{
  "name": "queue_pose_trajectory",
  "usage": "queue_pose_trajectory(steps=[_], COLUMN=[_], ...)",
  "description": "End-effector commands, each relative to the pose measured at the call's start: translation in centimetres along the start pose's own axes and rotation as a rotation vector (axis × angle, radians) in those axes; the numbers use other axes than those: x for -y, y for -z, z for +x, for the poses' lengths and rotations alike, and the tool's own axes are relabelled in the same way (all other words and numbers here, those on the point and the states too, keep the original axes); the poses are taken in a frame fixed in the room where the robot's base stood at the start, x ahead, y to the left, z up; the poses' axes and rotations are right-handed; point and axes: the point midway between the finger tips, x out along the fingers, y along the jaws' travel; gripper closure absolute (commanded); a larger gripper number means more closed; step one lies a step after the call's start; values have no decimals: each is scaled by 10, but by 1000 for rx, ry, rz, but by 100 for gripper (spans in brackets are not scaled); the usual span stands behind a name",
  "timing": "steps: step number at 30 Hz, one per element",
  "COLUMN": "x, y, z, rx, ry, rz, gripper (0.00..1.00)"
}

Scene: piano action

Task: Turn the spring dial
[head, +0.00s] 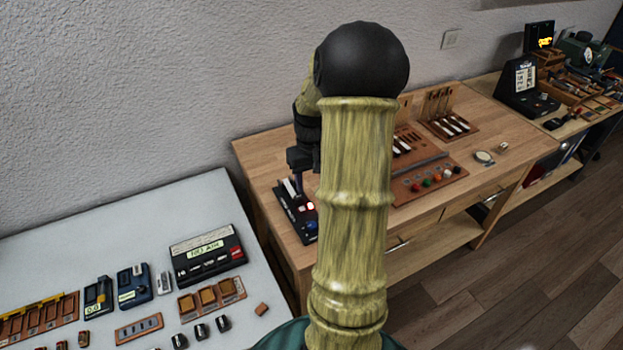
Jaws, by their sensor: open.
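My gripper (299,188) reaches down over the left end of the wooden bench, just above a small dark device. Its jaws are open, but the fingertips are small and partly hidden by my arm. The dark device (295,215) has a pale upright piece, small light and red parts on top and a blue part near its front. I cannot tell which part is the spring dial, or whether a fingertip touches the device. My arm hides the device's right side.
A wooden board with coloured knobs (428,182) and key racks (449,127) stand right of my arm on the wooden bench (268,148). A round dish (484,158) lies further right. A pale table (120,225) at left holds a black display box (207,254) and several small parts.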

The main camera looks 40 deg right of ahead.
Motion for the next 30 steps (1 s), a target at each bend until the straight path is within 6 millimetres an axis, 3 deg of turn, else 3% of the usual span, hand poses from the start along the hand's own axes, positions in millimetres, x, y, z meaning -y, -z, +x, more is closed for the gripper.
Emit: queue_pose_trajectory(steps=[7, 11, 14, 20, 24, 30], x=[1, 14, 40, 112, 158, 206], y=[0, -2, -7, -36, -67, -118], z=[0, -2, -5, -13, -17, -19], rx=[0, -6, -21, -77, -125, -193], ry=[0, -5, -12, -24, -20, 7], rz=[-1, -19, -49, -138, -196, -266], gripper=[51, 51, 51, 51, 51, 51])
